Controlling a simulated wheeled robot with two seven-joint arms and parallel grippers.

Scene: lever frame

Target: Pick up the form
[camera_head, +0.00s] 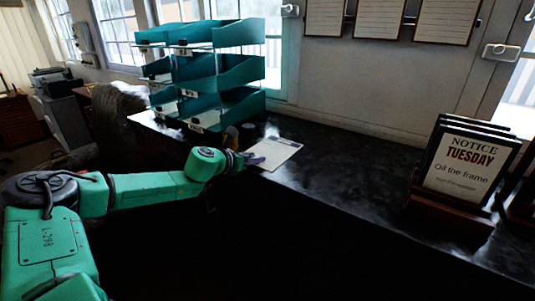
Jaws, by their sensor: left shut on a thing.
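The form (277,152) is a white sheet with faint print, at the middle of the dark counter. It appears to lie flat or nearly so; I cannot tell whether it is lifted. My left gripper (254,159) is at the form's left edge, shut on it. The fingers are small and dark in the picture, so the exact grip is hard to see. My green left arm reaches in from the left. My right gripper is not in view.
A teal tiered tray rack (238,68) stands on the counter behind my gripper. A small yellowish object (231,133) stands before it. A notice stand reading "Tuesday, Oil the frame" (463,167) is at the right. The dark counter (350,185) is clear between form and stand.

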